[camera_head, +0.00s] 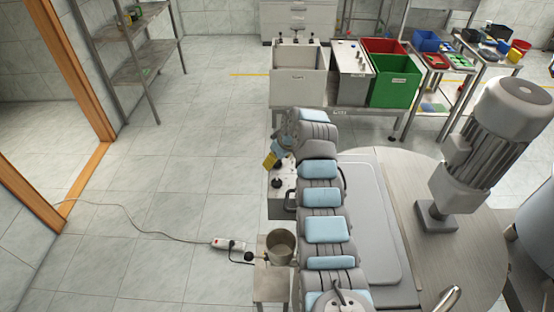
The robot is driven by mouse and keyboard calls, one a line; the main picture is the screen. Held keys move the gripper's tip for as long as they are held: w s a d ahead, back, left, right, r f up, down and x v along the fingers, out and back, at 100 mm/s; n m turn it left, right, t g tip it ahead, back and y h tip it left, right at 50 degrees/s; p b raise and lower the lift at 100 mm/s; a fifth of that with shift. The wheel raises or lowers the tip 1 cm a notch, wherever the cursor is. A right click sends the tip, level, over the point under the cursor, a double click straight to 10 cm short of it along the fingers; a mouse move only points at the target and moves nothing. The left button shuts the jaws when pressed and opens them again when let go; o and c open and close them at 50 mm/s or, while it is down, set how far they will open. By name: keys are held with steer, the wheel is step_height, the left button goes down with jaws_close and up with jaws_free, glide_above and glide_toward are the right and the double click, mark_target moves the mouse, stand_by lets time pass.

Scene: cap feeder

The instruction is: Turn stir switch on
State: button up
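A light panel with black knobs (277,183) stands just left of my arm, and my arm hides part of it. One of these knobs may be the stir switch, but no label is readable. My gripper (272,160) hangs at the end of my bent arm, above and just beyond the upper knobs. A yellow part shows at its tip. Its fingers are too small and too covered to tell whether they are open or shut. I cannot tell whether it touches the panel.
A metal pot (281,245) stands on a small stand (271,284) below the panel. A power strip (231,244) with a cable lies to its left. A large motor (491,142) stands on the round metal top (424,172) at right. A green bin (395,88) stands at the back. The left floor is open.

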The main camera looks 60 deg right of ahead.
steer(key=c, duration=1.2)
